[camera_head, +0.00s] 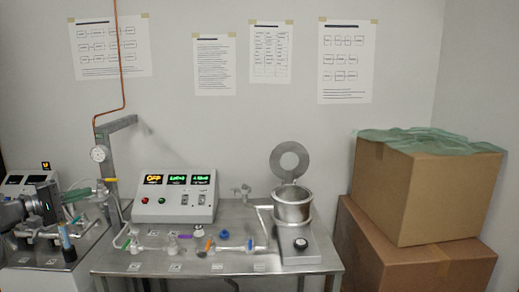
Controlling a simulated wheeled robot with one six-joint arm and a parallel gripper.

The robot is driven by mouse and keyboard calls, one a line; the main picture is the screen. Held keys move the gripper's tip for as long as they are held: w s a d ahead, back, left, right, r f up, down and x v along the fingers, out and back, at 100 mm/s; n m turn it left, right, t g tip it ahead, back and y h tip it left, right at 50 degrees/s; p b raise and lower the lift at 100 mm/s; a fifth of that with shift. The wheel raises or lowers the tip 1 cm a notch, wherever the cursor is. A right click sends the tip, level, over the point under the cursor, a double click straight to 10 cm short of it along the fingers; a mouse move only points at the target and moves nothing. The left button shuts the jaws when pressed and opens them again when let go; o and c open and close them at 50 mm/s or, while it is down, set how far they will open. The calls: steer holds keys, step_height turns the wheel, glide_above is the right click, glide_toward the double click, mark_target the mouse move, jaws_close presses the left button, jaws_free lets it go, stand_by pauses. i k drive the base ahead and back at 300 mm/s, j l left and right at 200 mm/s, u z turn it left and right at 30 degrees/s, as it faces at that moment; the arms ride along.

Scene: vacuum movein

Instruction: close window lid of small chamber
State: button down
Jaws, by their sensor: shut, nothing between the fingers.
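The small chamber (292,212) is a short silver metal cylinder at the right end of the steel bench. Its window lid (275,163), a grey metal disc with a round hole in the middle, stands up behind the chamber mouth on a hinge (289,181). The lid is open and the chamber mouth is uncovered.
A control box (176,196) with lit displays stands left of the chamber. A grey post with a gauge (98,154) rises at the left. Stacked cardboard boxes (425,195) stand at the right.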

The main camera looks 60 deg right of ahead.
mark_target(289, 176)
steer(key=i+l+z, duration=0.1)
steer(key=l+z, duration=0.2)
steer(key=l, duration=0.15)
steer(key=i+l+z, duration=0.15)
steer(key=l+z, duration=0.15)
steer(key=i+l+z, duration=0.3)
steer(key=l, duration=0.2)
steer(key=i+l, duration=0.1)
steer(key=l, duration=0.25)
steer(key=i+l, duration=0.15)
steer(key=l, duration=0.15)
